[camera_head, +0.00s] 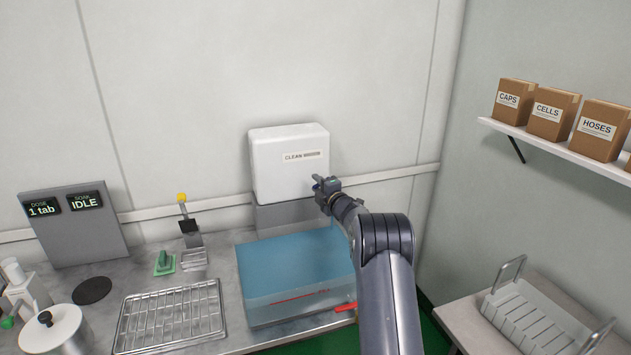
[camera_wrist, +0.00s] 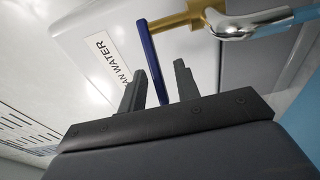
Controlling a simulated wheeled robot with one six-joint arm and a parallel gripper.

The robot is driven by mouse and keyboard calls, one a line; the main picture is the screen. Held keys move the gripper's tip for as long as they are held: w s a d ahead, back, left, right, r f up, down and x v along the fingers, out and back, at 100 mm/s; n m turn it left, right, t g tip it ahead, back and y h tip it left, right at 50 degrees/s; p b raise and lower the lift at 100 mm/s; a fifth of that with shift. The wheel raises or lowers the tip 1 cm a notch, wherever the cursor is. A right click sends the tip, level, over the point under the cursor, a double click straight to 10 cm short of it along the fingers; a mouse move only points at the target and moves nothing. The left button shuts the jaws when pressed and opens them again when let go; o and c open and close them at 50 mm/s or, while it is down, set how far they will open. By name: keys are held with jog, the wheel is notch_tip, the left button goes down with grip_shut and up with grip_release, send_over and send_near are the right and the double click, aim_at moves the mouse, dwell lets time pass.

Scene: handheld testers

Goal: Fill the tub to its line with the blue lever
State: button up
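The blue lever (camera_wrist: 152,62) hangs from a brass valve (camera_wrist: 182,20) with a chrome spout (camera_wrist: 255,24) in the wrist view. My gripper (camera_wrist: 157,82) is open, its two dark fingers on either side of the lever's lower end, with visible gaps. In the head view my gripper (camera_head: 318,183) is at the right side of the white CLEAN WATER tank (camera_head: 280,165), and the lever is hard to make out there. The tub (camera_head: 250,312) stands below, bluish and see-through, with a red fill line (camera_head: 300,298) on its front. I cannot tell the water level exactly.
A red handle (camera_head: 346,307) sits at the tub's front right. A wire rack (camera_head: 170,318), green piece (camera_head: 164,263), yellow-topped stand (camera_head: 188,220) and IDLE display panel (camera_head: 75,235) are to the left. Boxes fill a right shelf (camera_head: 560,148); a slotted tray (camera_head: 535,325) is below.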

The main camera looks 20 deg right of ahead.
jog(key=shift+w+a, duration=0.15)
jog(key=shift+w, duration=0.75)
jog(key=shift+c, duration=0.5)
grip_shut()
